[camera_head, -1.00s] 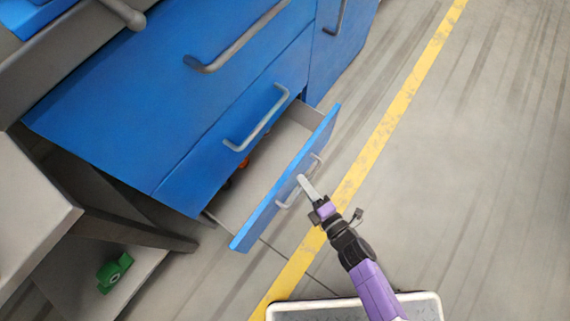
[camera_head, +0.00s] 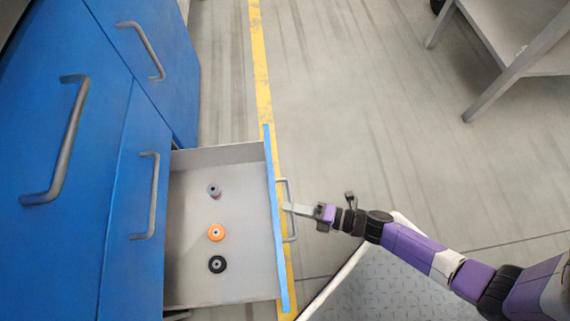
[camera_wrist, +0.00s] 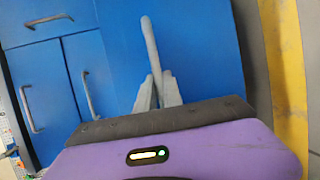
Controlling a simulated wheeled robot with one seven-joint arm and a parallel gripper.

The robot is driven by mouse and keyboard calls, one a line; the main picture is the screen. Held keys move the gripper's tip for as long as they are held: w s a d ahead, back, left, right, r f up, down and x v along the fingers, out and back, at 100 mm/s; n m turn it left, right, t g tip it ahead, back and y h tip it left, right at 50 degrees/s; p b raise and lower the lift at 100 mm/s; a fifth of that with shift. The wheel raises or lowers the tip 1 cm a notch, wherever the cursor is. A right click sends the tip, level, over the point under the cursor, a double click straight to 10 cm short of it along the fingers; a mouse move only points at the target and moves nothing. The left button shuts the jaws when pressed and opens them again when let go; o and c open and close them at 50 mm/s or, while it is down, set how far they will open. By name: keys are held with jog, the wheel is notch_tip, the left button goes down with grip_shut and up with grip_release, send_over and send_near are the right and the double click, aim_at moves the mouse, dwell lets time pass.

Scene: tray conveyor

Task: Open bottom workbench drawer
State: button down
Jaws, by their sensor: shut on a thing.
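The bottom workbench drawer (camera_head: 190,268) stands pulled well out from the blue workbench (camera_head: 60,180) in the head view. Its blue front edge (camera_head: 275,220) carries a grey bar handle (camera_head: 291,237). My gripper (camera_head: 290,207) reaches in from the right and is shut on that handle. In the wrist view, the fingers of my gripper (camera_wrist: 157,92) close around the upright grey handle (camera_wrist: 149,42). Inside the drawer lie a grey spool-like part (camera_head: 214,189), an orange wheel-like part (camera_head: 216,232) and a black one (camera_head: 217,264).
Other closed drawers and doors with grey handles (camera_head: 150,195) stand at left. A yellow floor line (camera_head: 260,60) runs past the drawer front. A grey table or shelf frame (camera_head: 500,85) stands at upper right. The floor between is clear.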

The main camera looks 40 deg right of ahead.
jog(key=c, duration=1.5)
grip_release()
jog(key=shift+s, duration=0.1)
jog(key=p+v, duration=0.1)
jog(key=v, duration=0.6)
jog(key=shift+s+d, duration=0.2)
jog(key=shift+s, duration=0.05)
